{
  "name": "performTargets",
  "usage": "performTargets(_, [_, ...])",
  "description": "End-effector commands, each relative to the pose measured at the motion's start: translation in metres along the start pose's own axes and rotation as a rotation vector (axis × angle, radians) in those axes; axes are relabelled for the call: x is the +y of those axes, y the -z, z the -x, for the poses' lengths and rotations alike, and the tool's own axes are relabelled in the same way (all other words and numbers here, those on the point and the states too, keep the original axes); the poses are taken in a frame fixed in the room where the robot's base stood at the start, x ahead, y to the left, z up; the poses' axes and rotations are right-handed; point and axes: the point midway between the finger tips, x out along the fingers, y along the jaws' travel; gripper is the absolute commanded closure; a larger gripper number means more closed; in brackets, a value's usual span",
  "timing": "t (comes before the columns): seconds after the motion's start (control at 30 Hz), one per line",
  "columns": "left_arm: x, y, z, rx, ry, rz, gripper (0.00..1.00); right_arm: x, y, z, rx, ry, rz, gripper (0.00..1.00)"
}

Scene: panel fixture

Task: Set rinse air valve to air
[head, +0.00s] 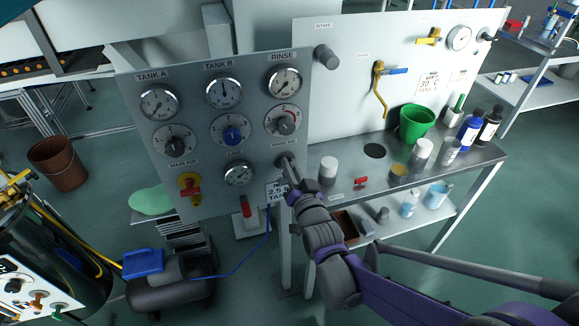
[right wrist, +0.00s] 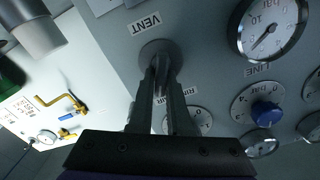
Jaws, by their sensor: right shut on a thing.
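The handle's exact pointing is hidden. My left gripper is out of view.
A red and yellow main air valve (head: 189,186) and a line gauge (head: 238,173) are left of my gripper. A steel bench (head: 330,200) to the right holds a green bucket (head: 416,123), jars and bottles. A blue hose (head: 245,258) runs below the panel.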

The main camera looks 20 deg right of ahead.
Motion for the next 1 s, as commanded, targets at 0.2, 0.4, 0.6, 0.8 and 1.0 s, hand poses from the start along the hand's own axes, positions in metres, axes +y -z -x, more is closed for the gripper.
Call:
performTargets(0.2, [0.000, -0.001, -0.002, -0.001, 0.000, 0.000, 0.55, 0.003, -0.001, 0.001, -0.002, -0.001, -0.203, 1.00])
performTargets(0.4, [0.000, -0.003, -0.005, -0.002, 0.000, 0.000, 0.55, 0.005, -0.002, 0.001, -0.002, -0.002, -0.393, 1.00])
performTargets(0.6, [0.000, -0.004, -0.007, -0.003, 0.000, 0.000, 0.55, 0.008, -0.003, 0.001, -0.002, -0.002, -0.583, 1.00])
performTargets(0.8, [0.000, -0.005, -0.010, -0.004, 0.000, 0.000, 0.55, 0.009, -0.005, 0.001, -0.002, -0.003, -0.765, 1.00])
performTargets(1.0, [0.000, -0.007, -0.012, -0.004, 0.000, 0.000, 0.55, 0.010, -0.006, 0.001, -0.002, -0.003, -0.918, 1.00])
